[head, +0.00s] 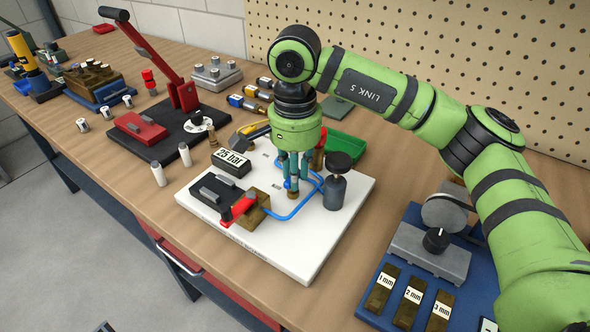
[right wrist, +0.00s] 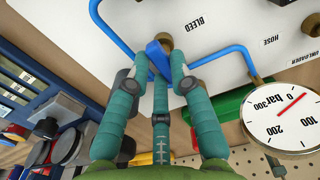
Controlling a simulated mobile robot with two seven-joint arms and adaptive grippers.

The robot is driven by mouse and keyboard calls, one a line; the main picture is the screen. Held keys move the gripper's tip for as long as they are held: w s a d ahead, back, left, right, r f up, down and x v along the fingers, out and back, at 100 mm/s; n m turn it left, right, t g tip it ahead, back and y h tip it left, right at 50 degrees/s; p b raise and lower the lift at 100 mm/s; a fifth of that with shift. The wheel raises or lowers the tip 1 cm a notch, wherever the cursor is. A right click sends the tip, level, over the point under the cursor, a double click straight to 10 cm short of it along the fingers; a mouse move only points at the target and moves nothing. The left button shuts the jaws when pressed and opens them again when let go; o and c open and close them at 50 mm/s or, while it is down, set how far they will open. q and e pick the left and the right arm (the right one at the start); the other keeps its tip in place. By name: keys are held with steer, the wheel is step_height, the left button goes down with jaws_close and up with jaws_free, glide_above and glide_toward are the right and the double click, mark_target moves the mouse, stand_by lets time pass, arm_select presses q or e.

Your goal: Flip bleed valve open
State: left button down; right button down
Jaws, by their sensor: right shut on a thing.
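The bleed valve shows in the right wrist view as a blue lever (right wrist: 158,55) with a brass end (right wrist: 165,40), beside the printed word BLEED (right wrist: 195,24) on the white board (head: 303,262). My right gripper (head: 291,185) points down over the board, its teal fingers closed around the blue lever. In the right wrist view the gripper (right wrist: 160,75) has its fingertips on both sides of the lever. The fingers hide much of the valve in the head view. My left gripper is not in view.
On the board, a blue tube (head: 284,217) loops close to the fingers. A brass block (head: 255,211) with a red lever (head: 238,207) and a grey cylinder (head: 334,190) stand nearby. A dial gauge (right wrist: 283,118) and a green tray (head: 346,147) are behind.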

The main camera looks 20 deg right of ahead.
steer(key=c, duration=1.1)
jaws_free()
step_height(320, 180, up, 12)
